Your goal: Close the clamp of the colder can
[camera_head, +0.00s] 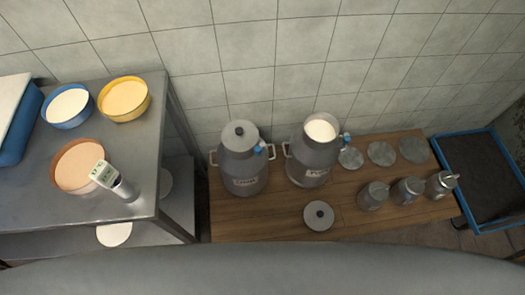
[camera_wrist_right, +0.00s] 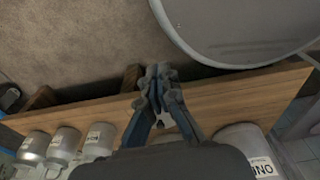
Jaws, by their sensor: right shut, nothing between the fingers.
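Two grey milk cans stand on a wooden bench in the head view. The left can (camera_head: 241,165) has its lid (camera_head: 240,135) on and a blue clamp part (camera_head: 262,148) at its right shoulder. The right can (camera_head: 312,160) is open, with white milk (camera_head: 320,130) inside and a blue part (camera_head: 346,139) beside its neck. A loose lid (camera_head: 318,215) lies on the bench. My right gripper (camera_wrist_right: 157,72) is shut and empty above the bench edge in the wrist view. My left gripper is not visible.
The wooden bench (camera_head: 260,225) also holds several small cans (camera_head: 408,190) and flat grey discs (camera_head: 381,153). A metal table (camera_head: 150,150) at left carries bowls of milk and a thermometer (camera_head: 120,185). A blue-rimmed cart (camera_head: 490,170) stands at right.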

